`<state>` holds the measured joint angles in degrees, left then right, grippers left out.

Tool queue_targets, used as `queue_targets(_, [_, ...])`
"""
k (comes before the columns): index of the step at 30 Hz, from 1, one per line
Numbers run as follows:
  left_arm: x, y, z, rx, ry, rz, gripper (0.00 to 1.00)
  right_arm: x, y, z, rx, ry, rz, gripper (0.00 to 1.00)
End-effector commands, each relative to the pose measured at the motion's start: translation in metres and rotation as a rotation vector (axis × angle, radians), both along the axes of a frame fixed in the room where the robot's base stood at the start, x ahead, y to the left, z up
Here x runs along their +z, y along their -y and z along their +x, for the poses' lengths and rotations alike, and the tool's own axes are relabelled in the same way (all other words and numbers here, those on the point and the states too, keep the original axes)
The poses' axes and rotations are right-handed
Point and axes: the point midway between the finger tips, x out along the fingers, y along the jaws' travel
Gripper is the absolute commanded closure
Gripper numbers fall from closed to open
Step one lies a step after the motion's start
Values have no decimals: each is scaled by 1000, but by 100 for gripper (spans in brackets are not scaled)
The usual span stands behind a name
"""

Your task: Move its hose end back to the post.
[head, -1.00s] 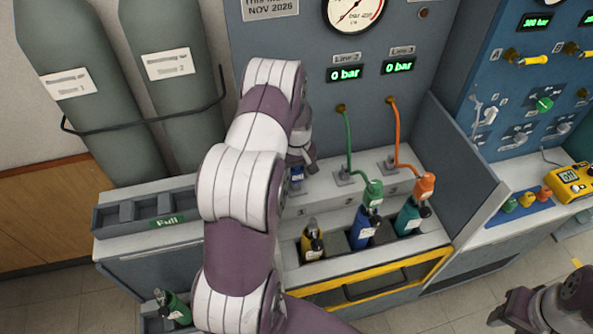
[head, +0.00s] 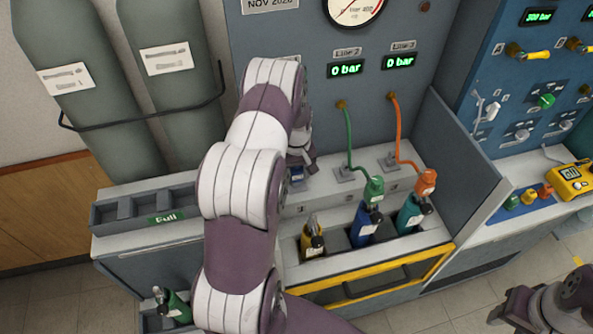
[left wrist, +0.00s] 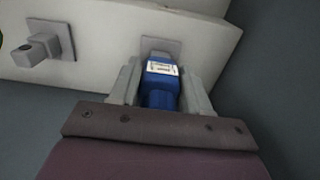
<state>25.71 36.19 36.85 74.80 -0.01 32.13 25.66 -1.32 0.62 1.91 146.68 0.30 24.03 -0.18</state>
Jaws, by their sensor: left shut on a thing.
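A blue hose end (left wrist: 160,92) with a white label sits between the fingers of my left gripper (left wrist: 160,74) in the left wrist view. The gripper is shut on it. The hose end is right in front of a square grey post plate (left wrist: 161,46) on the pale ledge; whether it touches the post I cannot tell. In the head view the blue hose end (head: 297,173) shows small beside my left gripper (head: 304,164), largely hidden by my left arm. Part of my right arm is at the bottom right of the head view; its fingers are not clear.
Green (head: 375,190) and orange (head: 426,182) hose ends sit on the blue (head: 361,232) and teal (head: 408,220) bottles in the rack. A yellow bottle (head: 312,243) stands left of them. Another post (left wrist: 37,50) is at left in the wrist view. A divider panel (head: 455,170) bounds the right.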

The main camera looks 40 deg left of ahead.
Motion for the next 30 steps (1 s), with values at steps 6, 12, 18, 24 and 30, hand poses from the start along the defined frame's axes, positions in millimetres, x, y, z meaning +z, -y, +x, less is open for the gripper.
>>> queue_targets(6, [-1,0,0,0,1,1,23,-1,0,0,0,0,0,57])
queue_targets(12, [-1,0,0,0,1,1,23,-1,0,0,0,0,0,57])
queue_targets(18, [14,-1,1,0,4,2,23,-8,0,0,0,0,0,57])
queue_targets(24, [68,-1,1,0,7,4,23,-22,0,0,0,0,0,57])
queue_targets(30, [111,0,1,0,3,1,23,-30,0,0,0,0,0,57])
